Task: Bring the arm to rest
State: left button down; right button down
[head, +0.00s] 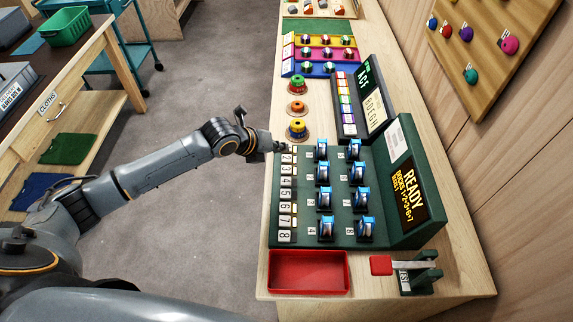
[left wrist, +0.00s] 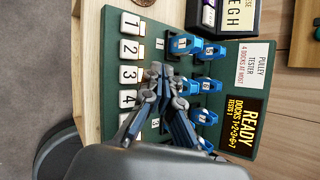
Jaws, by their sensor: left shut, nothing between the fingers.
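My left arm (head: 165,165) reaches in from the left in the head view. In the left wrist view the fingers (left wrist: 168,72) are shut and empty, above the tester between the white numbered keys (left wrist: 131,48) and the blue pulleys (left wrist: 185,44). Whether they touch the tester I cannot tell. The fingers hide part of the dock rows. My right gripper is not in view.
The tester's display (head: 408,195) reads READY. A red tray (head: 309,272) and a red-handled lever (head: 381,265) stand at the bench's front end. Coloured spools (head: 297,128) and racks lie beyond the gripper. Open floor (head: 205,95) separates the bench from a wooden table (head: 75,75) at left.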

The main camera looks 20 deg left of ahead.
pick_arm(q)
jog(key=shift+f, duration=0.1)
